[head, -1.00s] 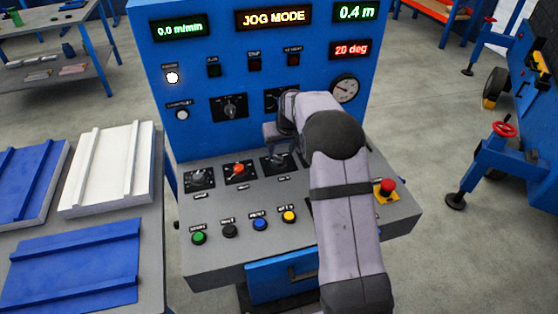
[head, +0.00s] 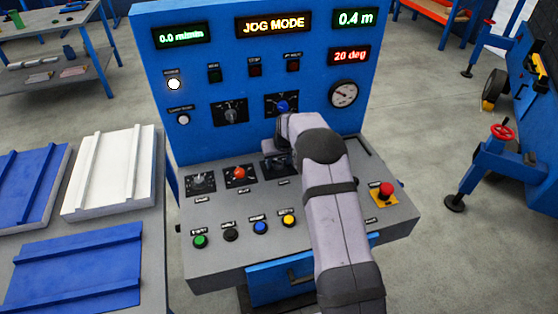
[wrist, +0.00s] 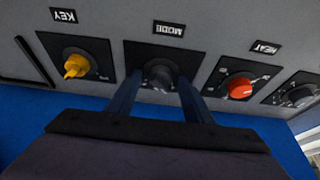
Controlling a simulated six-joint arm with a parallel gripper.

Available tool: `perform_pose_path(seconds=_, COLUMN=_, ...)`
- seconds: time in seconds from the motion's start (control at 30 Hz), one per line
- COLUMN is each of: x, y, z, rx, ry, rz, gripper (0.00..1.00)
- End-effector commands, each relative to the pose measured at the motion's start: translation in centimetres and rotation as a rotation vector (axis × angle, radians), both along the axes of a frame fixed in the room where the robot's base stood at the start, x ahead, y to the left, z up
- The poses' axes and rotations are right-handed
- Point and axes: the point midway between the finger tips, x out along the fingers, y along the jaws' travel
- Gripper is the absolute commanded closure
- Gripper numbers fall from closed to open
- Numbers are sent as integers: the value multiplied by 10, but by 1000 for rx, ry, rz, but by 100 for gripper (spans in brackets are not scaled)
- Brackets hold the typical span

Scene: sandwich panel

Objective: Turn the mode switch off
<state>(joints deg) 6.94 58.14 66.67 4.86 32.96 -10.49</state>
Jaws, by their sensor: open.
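The mode switch (wrist: 160,75) is a dark round knob on a black plate, under a MODE label in the wrist view. In the head view its plate (head: 270,172) is mostly hidden by my arm. My gripper (wrist: 158,88) is open, with one finger on each side of the knob. I cannot tell whether the fingers touch it. My gripper (head: 276,158) is low over the desk in the head view. The knob's pointer direction is not clear. The top display (head: 273,24) reads JOG MODE.
The red heat knob (wrist: 240,87) and yellow key switch (wrist: 76,66) flank the mode switch closely. Several push buttons (head: 260,227) line the desk's front. A red emergency button (head: 386,190) is at right. The upright blue panel (head: 190,60) stands behind.

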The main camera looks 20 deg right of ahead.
Motion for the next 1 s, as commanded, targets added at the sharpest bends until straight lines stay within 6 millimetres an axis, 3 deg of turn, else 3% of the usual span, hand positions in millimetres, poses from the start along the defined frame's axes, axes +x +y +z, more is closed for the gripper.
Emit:
perform_pose_path(seconds=0.33, x=1, y=0, z=-2, rx=0, ry=-1, rz=0, gripper=56)
perform_pose_path(seconds=0.5, x=1, y=0, z=-2, rx=0, ry=-1, rz=0, gripper=94)
perform_pose_path(seconds=1.0, x=1, y=1, z=-2, rx=-2, ry=-1, rz=-98, gripper=94)
